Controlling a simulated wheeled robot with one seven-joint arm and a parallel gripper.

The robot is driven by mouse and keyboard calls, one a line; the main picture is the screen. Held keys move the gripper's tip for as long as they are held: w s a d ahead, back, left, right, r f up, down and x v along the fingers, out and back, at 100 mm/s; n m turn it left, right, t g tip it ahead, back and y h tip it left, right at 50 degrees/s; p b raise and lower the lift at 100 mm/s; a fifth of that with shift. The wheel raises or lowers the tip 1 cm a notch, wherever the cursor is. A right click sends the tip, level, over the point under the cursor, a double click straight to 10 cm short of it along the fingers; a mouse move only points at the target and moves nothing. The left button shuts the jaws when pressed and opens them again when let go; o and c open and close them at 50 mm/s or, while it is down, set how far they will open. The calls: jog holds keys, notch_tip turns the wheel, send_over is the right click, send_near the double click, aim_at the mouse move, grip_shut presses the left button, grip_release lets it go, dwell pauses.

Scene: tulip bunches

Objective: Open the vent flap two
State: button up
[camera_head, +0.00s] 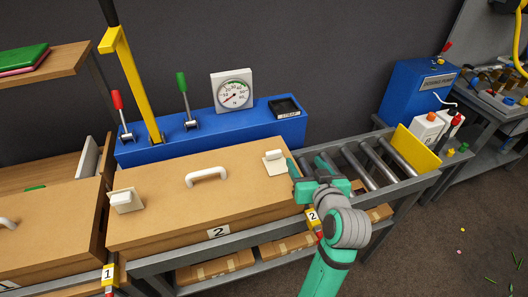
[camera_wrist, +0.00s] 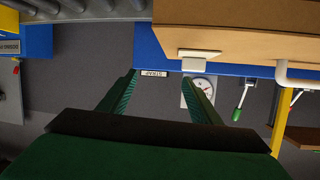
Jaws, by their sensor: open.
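The large cardboard-brown box (camera_head: 200,200) marked 2 stands on the conveyor frame. Its top carries a white handle (camera_head: 206,176), a white flap-like piece (camera_head: 124,201) at the left end and another (camera_head: 275,160) at the right end. I cannot tell which of these is vent flap two. My gripper (camera_head: 307,166) is open and empty beside the box's right end, just right of the right white piece. In the wrist view, which is upside down, that white piece (camera_wrist: 198,55) shows near the right fingertip, apparently not between the fingers.
Behind the box is a blue console (camera_head: 210,130) with red, green and yellow levers, a gauge (camera_head: 232,90) and a STRAP tray (camera_head: 285,108). Rollers (camera_head: 360,165) with a yellow plate (camera_head: 417,147) lie to the right. Box 1 (camera_head: 50,225) is at the left.

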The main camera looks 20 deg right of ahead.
aim_at(274, 152)
jog(key=a+n, duration=0.1)
jog(key=a, duration=0.1)
jog(key=a+r+y, duration=0.1)
jog(key=a+n+y, duration=0.1)
jog(key=a, duration=0.1)
jog(key=shift+w+a+r+n+g, duration=0.1)
jog(key=shift+a+r+n+g, duration=0.05)
jog(key=shift+a+n+g, duration=0.2)
jog(key=shift+w+a, duration=0.15)
jog(key=shift+w, duration=0.05)
jog(key=x, duration=1)
grip_shut()
